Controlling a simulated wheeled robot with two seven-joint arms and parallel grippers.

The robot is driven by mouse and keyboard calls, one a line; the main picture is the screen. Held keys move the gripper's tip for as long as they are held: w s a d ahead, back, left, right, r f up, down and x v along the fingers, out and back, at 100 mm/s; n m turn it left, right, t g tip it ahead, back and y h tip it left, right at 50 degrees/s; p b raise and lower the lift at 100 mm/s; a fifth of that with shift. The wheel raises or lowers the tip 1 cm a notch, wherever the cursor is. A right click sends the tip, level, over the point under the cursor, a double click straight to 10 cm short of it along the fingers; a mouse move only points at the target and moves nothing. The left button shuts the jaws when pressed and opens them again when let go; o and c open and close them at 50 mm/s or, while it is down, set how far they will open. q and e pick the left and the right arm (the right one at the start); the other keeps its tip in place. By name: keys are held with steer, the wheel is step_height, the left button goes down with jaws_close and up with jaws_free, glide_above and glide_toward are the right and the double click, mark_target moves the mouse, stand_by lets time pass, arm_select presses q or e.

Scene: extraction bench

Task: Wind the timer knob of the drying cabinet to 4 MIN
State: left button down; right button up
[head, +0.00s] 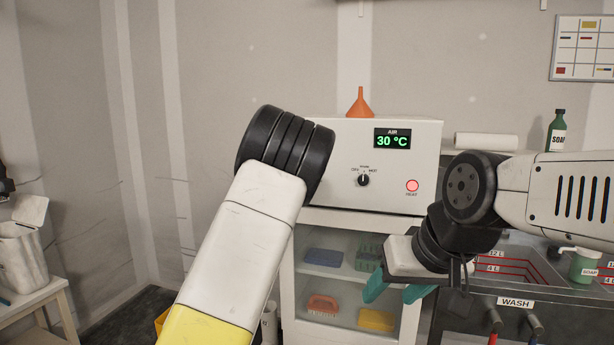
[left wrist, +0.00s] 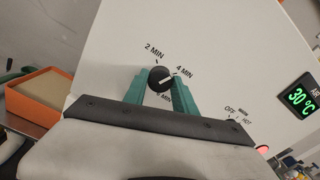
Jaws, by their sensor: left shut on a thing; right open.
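The white drying cabinet (head: 335,180) stands on a shelf unit; its AIR display reads 30 °C. My left arm hides the timer knob in the head view. In the left wrist view the dark timer knob (left wrist: 160,79) sits between the green fingers of my left gripper (left wrist: 160,88), which is shut on it. Its white pointer mark points right and slightly up, toward the 4 MIN label (left wrist: 184,72). The 2 MIN label (left wrist: 154,50) is above; a third label below is partly covered by a finger. My right gripper (head: 395,291) is open and empty, low in front of the shelf unit.
A heat selector knob (head: 363,180) and a lit red HEAT lamp (head: 412,186) are on the cabinet front. An orange funnel (head: 360,103) stands on top. The WASH sink (head: 515,302) and a soap cup (head: 584,265) are at the right. An orange tray (left wrist: 40,97) shows in the left wrist view.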

arm_select(q)
steer(key=c, duration=1)
jaws_free()
